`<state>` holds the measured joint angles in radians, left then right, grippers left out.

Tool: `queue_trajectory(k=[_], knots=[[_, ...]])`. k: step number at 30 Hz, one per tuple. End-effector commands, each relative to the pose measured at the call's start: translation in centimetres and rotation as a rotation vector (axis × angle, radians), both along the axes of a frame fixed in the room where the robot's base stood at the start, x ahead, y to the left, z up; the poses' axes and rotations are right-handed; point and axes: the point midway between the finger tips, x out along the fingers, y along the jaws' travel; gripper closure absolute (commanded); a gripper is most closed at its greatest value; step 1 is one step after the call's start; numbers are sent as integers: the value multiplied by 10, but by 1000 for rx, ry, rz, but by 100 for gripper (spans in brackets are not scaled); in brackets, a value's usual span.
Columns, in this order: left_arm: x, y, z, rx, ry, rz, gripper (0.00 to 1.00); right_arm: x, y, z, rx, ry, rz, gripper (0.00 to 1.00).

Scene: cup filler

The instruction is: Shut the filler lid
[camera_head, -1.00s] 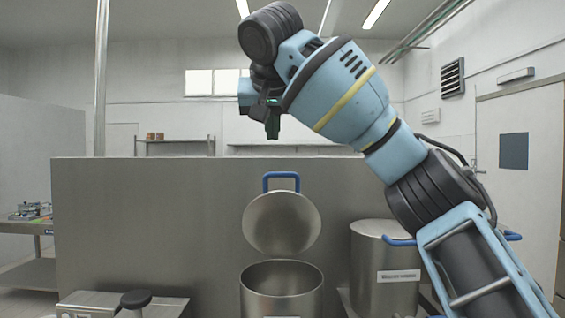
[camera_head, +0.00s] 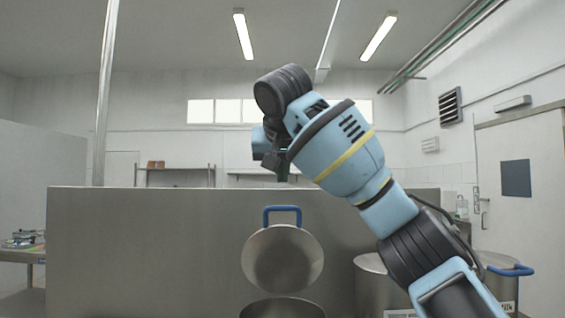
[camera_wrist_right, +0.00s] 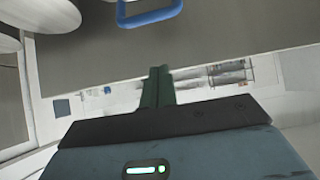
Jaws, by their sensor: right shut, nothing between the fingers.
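The filler lid (camera_head: 283,258) is a round metal disc with a blue handle (camera_head: 283,210) on its upper edge. It stands raised and tilted above the open metal filler pot (camera_head: 283,308), whose rim shows at the bottom of the head view. My right gripper (camera_head: 283,177) is shut and empty, pointing down, above the blue handle in the picture and apart from it. In the right wrist view the shut fingers (camera_wrist_right: 157,88) show, with the blue handle (camera_wrist_right: 150,18) at the top edge and the lid's lower part cut off. My left gripper is not in view.
A tall metal panel (camera_head: 150,250) stands behind the lid. Another metal pot (camera_head: 372,285) is to the right, partly hidden by my right arm. A blue handle (camera_head: 512,270) shows at far right. A side table (camera_head: 20,255) is at far left.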

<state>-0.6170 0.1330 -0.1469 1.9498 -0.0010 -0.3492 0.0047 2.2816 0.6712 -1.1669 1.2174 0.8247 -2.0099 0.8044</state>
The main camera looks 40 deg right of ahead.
Motion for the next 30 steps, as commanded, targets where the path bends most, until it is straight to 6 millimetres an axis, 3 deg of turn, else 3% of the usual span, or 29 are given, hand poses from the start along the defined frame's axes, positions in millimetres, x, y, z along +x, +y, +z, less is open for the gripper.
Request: queue_trajectory(k=[9,18,30], knots=[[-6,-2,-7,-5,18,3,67,27,-24,-30,1,5,-5,100],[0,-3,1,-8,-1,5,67,7,-7,-41,-2,-2,0,100],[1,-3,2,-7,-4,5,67,0,0,-49,1,1,-1,100]])
